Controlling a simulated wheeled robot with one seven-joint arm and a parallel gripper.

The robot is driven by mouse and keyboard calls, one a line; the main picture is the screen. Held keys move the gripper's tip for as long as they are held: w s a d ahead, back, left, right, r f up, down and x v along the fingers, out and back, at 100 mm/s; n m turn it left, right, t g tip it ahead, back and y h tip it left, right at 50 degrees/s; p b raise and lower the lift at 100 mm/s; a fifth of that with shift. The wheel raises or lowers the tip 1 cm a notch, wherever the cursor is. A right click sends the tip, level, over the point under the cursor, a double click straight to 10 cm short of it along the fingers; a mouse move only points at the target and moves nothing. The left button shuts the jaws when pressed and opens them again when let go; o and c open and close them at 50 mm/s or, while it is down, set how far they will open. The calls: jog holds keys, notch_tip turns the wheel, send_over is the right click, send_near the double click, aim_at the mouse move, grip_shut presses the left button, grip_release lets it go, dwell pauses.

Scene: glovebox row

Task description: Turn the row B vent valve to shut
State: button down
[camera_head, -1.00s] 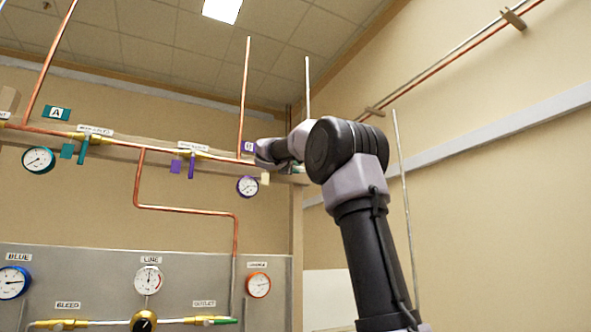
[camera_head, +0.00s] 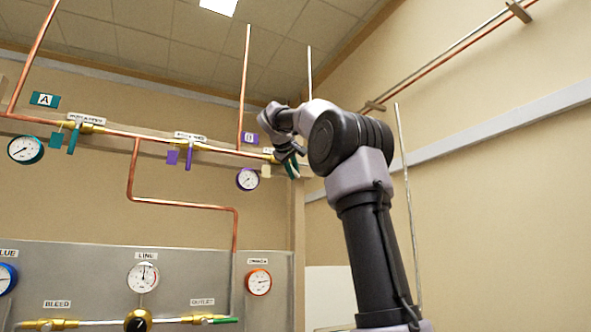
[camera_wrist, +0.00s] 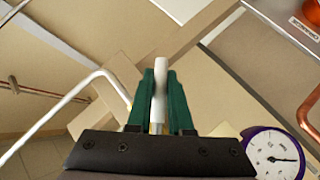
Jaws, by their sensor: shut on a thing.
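My gripper (camera_head: 291,165) is up at the right end of the row B pipe, pointing down, with dark green fingers. In the wrist view the gripper (camera_wrist: 160,75) is shut on a whitish lever handle (camera_wrist: 160,95), which stands between the two fingers. This fits the row B vent valve (camera_head: 268,151), whose brass end shows beside the fingers in the head view. Its label is partly hidden by my gripper. A cream tag (camera_head: 265,171) hangs below it. The purple B sign (camera_head: 250,137) is just left. The handle's angle to the pipe cannot be told.
A purple-rimmed gauge (camera_head: 248,179) hangs close below left and shows in the wrist view (camera_wrist: 275,155). A purple-handled valve (camera_head: 189,159) and a teal-handled valve (camera_head: 74,137) sit further left. A grey gauge panel (camera_head: 90,270) stands below. A thin upright pole (camera_head: 405,200) is right of my arm.

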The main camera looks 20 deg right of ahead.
jog(key=shift+a+f+m+g+y, duration=0.3)
jog(key=shift+a+m+y, duration=0.4)
jog(key=shift+y, duration=0.45)
jog(key=shift+a+f+m+g+y, duration=0.3)
jog(key=shift+a+m+y, duration=0.4)
jog(key=shift+y, duration=0.5)
jog(key=shift+a+f+m+g+y, duration=0.2)
jog(key=shift+a+f+m+y, duration=0.2)
jog(key=shift+a+m+y, duration=0.55)
jog(key=shift+n+y, duration=0.25)
jog(key=shift+y, duration=0.05)
jog(key=c, duration=0.8)
grip_release()
jog(key=shift+c, duration=0.2)
jog(key=shift+d, duration=0.1)
jog(key=shift+s, duration=0.1)
